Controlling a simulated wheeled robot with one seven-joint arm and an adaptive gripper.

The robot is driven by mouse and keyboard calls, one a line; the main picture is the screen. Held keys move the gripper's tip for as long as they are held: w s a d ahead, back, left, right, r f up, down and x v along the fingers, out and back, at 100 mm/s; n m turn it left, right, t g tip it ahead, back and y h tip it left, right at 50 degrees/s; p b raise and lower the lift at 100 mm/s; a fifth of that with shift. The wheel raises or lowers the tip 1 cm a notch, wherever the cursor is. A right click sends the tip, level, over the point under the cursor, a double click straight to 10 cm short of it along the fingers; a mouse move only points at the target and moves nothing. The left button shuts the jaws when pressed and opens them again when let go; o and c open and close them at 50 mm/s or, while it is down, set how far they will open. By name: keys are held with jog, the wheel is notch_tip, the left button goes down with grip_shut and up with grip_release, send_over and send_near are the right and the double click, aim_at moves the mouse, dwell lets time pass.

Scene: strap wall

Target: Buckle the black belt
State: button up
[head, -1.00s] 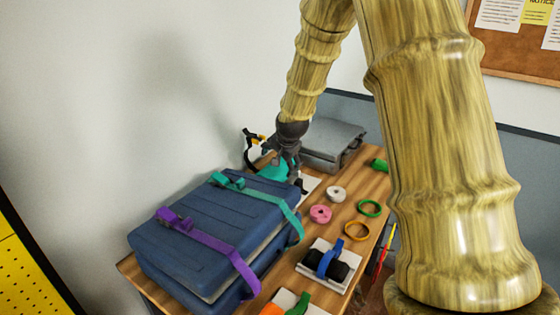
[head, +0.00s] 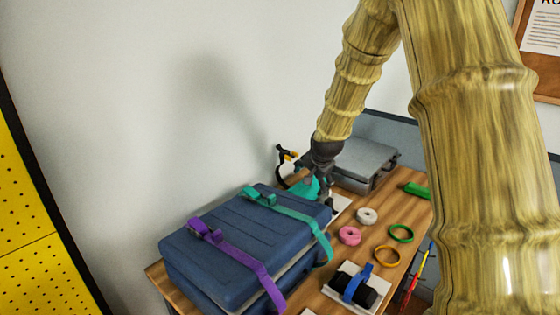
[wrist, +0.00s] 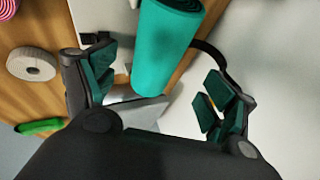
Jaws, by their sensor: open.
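A teal rolled mat (wrist: 166,45) lies on a white board beyond my gripper (wrist: 158,90). It also shows in the head view (head: 309,187), partly behind my gripper (head: 322,190). A loose black strap, which I take for the black belt (wrist: 211,53), curves out from the mat's right side in the wrist view. In the head view the black belt (head: 280,160) stands up in a bend left of my gripper. A small black piece (wrist: 91,38) lies on the left side of the board, perhaps the other belt end. My gripper is open, its fingers apart, with nothing visibly held.
A blue case (head: 245,245) with purple (head: 235,255) and teal (head: 290,213) straps stands at the front left. White (head: 367,216) and pink (head: 349,235) rolls and green (head: 401,233) and orange (head: 386,256) rings lie to the right. A grey case (head: 365,160) stands behind. The wall is close on the left.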

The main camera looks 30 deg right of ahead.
jog(key=shift+w+r, duration=0.15)
jog(key=c, duration=0.3)
jog(key=w+r+n+p, duration=0.1)
jog(key=w+r+n, duration=0.1)
jog(key=n, duration=0.1)
jog(key=w+r+n+g+y+p, duration=0.1)
jog(key=w+n, duration=0.1)
jog(key=w, duration=0.1)
jog(key=w+d+r+n+p, duration=0.1)
jog(key=w+r+n, duration=0.1)
jog(key=w+n, duration=0.1)
jog(key=shift+r+n, duration=0.3)
jog(key=c, duration=0.4)
jog(key=n+g+y+p, duration=0.1)
jog(key=n+y+p, duration=0.2)
jog(key=n, duration=0.6)
send_near(281, 148)
jog(key=s+r, duration=0.1)
jog(key=r, duration=0.1)
jog(key=n, duration=0.1)
jog(key=shift+d+p+x, duration=0.2)
jog(key=shift+p+x, duration=1.35)
jog(key=shift+x, duration=3.45)
jog(key=shift+c, duration=0.4)
grip_shut()
